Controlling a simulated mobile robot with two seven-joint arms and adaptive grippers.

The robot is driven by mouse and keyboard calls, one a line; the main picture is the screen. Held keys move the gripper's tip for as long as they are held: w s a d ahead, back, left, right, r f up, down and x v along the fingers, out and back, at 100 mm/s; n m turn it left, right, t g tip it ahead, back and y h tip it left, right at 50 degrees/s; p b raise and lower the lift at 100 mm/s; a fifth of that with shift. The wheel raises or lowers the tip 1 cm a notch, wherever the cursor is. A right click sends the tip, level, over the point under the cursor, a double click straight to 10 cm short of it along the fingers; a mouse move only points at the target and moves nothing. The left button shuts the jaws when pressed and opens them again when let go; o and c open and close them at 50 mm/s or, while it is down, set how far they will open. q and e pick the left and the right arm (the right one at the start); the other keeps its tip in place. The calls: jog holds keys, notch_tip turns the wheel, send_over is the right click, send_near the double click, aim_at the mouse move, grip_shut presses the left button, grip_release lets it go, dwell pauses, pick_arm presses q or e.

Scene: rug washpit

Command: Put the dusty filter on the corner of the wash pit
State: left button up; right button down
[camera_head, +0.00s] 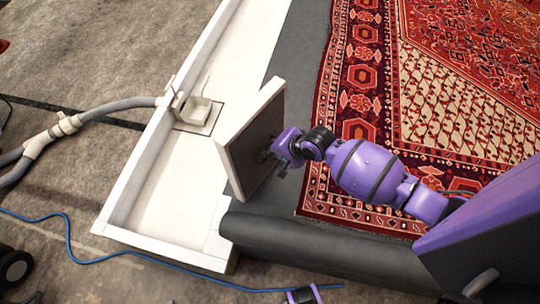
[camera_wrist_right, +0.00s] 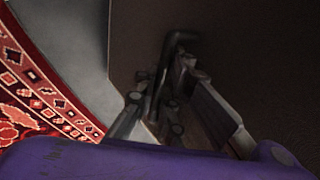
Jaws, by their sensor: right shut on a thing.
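The dusty filter (camera_head: 256,140) is a square panel with a pale frame and a dark brown face. My right gripper (camera_head: 275,150) is shut on a handle on its dark face and holds it tilted, nearly upright. In the right wrist view, the gripper (camera_wrist_right: 165,90) grips the dark handle against the filter's dark face (camera_wrist_right: 255,50). The filter appears above the wash pit (camera_head: 172,205), a long white-walled trough; contact cannot be told. The pit's near corner (camera_head: 215,245) is clear. A small purple part of my left gripper (camera_head: 303,296) shows at the bottom edge; its jaws are unclear.
A square drain with a pale box (camera_head: 198,112) sits in the trough. A grey hose (camera_head: 115,105) reaches the pit's left wall. A patterned red rug (camera_head: 350,100) lies on a dark surface at right, with a dark roll (camera_head: 310,243) at its near edge. A blue cable (camera_head: 110,257) crosses the floor.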

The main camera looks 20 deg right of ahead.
notch_tip(320, 180, down, 3)
jog(key=shift+w+f+b, duration=0.15)
jog(key=shift+f+b, duration=0.05)
jog(key=shift+b, duration=0.15)
jog(key=c, duration=1.8)
grip_release()
jog(key=shift+d, duration=0.1)
jog(key=shift+c, duration=0.2)
pick_arm(q)
jog(key=shift+s+f, duration=0.5)
